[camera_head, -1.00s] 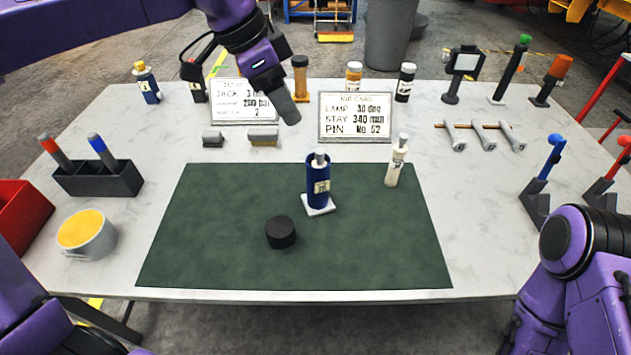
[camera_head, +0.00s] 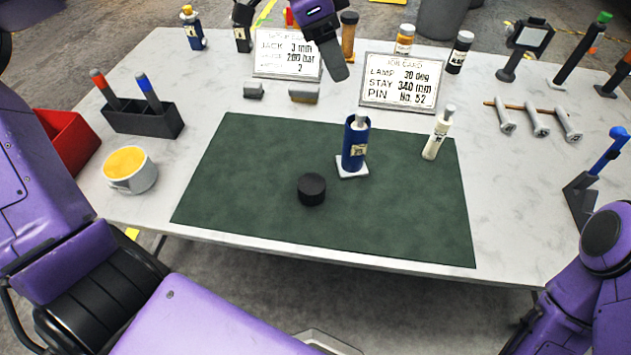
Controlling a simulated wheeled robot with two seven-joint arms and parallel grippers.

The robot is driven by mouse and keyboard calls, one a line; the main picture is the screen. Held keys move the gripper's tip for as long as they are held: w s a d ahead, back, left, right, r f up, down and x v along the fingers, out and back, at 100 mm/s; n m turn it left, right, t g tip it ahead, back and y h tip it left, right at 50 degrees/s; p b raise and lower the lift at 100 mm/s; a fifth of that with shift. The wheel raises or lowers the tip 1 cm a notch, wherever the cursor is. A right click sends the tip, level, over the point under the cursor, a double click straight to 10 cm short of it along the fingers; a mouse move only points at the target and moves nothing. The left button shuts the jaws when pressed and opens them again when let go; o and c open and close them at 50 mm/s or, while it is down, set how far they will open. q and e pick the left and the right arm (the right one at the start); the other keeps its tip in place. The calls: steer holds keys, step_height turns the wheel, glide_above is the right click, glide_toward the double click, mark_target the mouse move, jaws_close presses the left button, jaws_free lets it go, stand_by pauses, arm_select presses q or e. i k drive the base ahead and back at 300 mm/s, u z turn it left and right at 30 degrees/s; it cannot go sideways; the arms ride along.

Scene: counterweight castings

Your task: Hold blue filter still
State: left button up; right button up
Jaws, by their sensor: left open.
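The blue filter (camera_head: 355,147) is a dark blue cylinder with a pale label and a grey top. It stands upright on a small white base (camera_head: 352,168) on the green mat (camera_head: 250,170). My left gripper (camera_head: 333,60) hangs at the top of the camera_head view, behind the filter in the picture and near the two cards. One grey finger shows clearly. It is open, apart from the filter and holds nothing that I can see.
Two cards (camera_head: 288,53) (camera_head: 401,82) stand behind. A pen holder (camera_head: 143,120) and a yellow-filled cup (camera_head: 130,170) are at left. The mat's front is clear.

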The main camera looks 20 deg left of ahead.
mark_target(350, 164)
steer(key=k, duration=1)
